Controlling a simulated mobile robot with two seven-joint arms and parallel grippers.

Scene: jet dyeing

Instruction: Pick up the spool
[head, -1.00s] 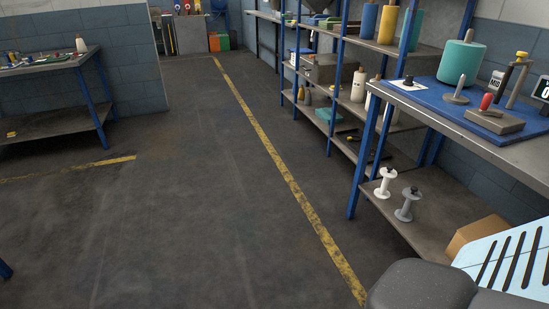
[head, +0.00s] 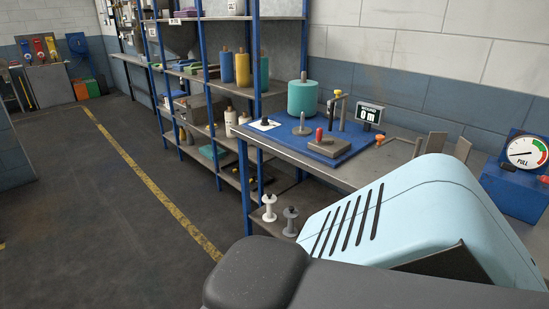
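A white spool (head: 269,208) and a grey spool (head: 290,222) stand upright side by side on the lower shelf of the workbench (head: 349,174). Both look empty, with dark tops. A large teal thread cone (head: 302,98) stands on the blue mat (head: 345,151) on the bench top. Neither of my grippers is in view, and nothing is seen touching the spools. Parts of my own body fill the lower right and hide the right part of the lower shelf.
On the mat are a small metal peg stand (head: 302,126), a block with a red knob (head: 327,146) and a small display (head: 369,113). A dial gauge (head: 525,152) stands at far right. Shelves (head: 214,102) line the left behind. The floor at left, with a yellow line (head: 150,183), is clear.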

